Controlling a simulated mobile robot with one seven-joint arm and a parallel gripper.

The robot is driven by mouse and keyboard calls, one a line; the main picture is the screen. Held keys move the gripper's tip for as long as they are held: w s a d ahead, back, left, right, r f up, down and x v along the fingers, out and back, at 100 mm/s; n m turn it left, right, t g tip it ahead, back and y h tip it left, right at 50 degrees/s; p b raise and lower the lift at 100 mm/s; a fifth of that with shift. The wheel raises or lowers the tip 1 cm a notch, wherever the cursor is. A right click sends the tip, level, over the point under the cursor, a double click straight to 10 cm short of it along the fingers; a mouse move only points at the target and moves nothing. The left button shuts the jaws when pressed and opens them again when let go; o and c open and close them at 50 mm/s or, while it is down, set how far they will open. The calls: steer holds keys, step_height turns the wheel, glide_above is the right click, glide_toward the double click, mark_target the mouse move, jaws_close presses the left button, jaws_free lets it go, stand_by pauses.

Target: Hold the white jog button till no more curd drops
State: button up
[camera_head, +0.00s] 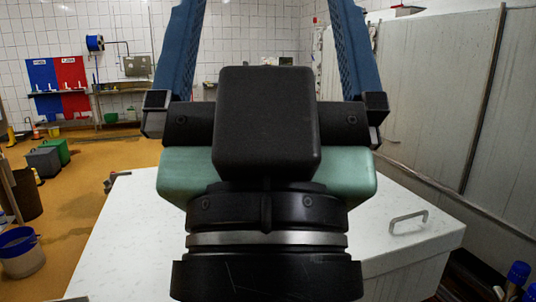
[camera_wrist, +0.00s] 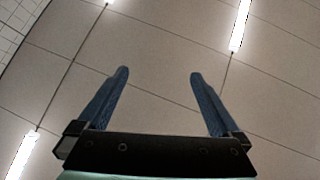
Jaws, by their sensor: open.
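My gripper (camera_wrist: 158,76) is open, its two blue fingers spread wide with nothing between them. In the head view the gripper's black and green body fills the middle, and its blue fingers run up out of the top of the frame. In the wrist view the fingers point toward the ceiling. I see no white jog button and no curd in either view. My gripper hides much of the middle of the head view.
A white worktop (camera_head: 120,240) lies behind and below my gripper, with a metal handle (camera_head: 408,221) at its right. Pale panels (camera_head: 430,90) stand close on the right.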

jaws_close()
stand_by(0.3)
stand_by(1.2)
